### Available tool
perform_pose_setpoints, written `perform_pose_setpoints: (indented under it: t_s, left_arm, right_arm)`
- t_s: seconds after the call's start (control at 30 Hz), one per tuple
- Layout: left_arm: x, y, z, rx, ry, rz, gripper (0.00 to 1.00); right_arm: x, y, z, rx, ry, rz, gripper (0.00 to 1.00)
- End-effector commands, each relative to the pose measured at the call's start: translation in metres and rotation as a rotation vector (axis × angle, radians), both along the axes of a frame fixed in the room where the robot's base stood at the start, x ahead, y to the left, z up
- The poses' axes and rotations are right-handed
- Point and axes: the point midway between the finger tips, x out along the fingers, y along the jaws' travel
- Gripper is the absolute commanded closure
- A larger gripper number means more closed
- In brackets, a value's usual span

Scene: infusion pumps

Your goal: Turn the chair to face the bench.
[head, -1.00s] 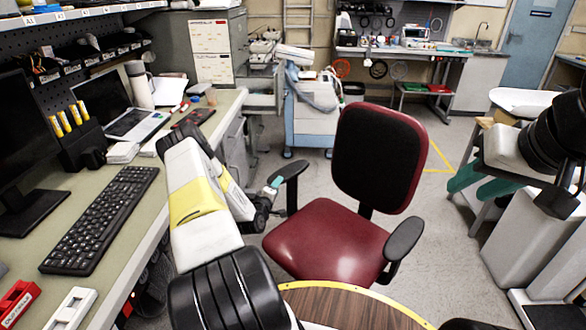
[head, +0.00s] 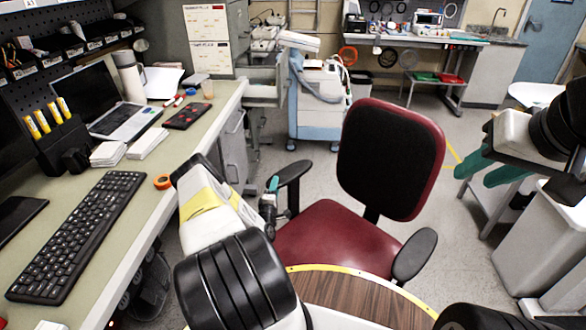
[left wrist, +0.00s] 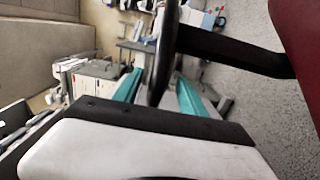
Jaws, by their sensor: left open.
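The chair (head: 338,238) has a dark red seat, a black-fronted backrest (head: 390,160) and two black armrests. Its backrest stands at the far right of the seat, so the seat's open front points toward me and somewhat left. My left gripper (head: 272,186) is at the chair's left armrest (head: 293,172). In the left wrist view my open left gripper (left wrist: 160,88) has its teal fingers on either side of the black armrest pad (left wrist: 166,45); contact cannot be told. My right gripper (head: 476,175) is open and empty, right of the chair. The bench (head: 200,128) runs along the left.
A keyboard (head: 75,235), a laptop (head: 125,118) and an orange tape roll (head: 163,181) lie on the bench. A blue-white cart (head: 320,105) stands behind the chair. Grey floor (head: 440,215) is open between the chair and the white equipment at right.

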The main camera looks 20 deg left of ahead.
Motion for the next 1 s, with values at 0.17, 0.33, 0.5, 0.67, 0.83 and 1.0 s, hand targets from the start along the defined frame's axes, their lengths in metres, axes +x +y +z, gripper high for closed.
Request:
perform_pose_setpoints:
  t_s: [0.17,0.33,0.5,0.67,0.83,1.0]
  left_arm:
    - [0.023,0.004,0.000,0.001,-0.001,-0.001,0.51]
    - [0.031,0.007,0.000,-0.001,0.001,0.000,0.51]
    - [0.032,0.007,0.000,-0.001,0.001,0.000,0.51]
    - [0.032,0.007,0.000,0.000,0.001,0.000,0.73]
    - [0.031,0.007,0.000,0.000,0.001,0.000,1.00]
    - [0.031,0.006,0.000,0.000,0.001,0.000,1.00]
  right_arm:
    - [0.000,0.000,0.000,0.000,0.000,0.000,0.64]
    - [0.000,0.000,0.000,0.000,0.000,0.000,0.64]
    - [0.000,0.000,0.000,0.000,0.000,0.000,0.64]
    - [0.000,0.000,0.000,0.000,0.000,0.000,0.64]
    - [0.000,0.000,0.000,0.000,0.000,0.000,0.64]
    - [0.000,0.000,0.000,0.000,0.000,0.000,0.64]
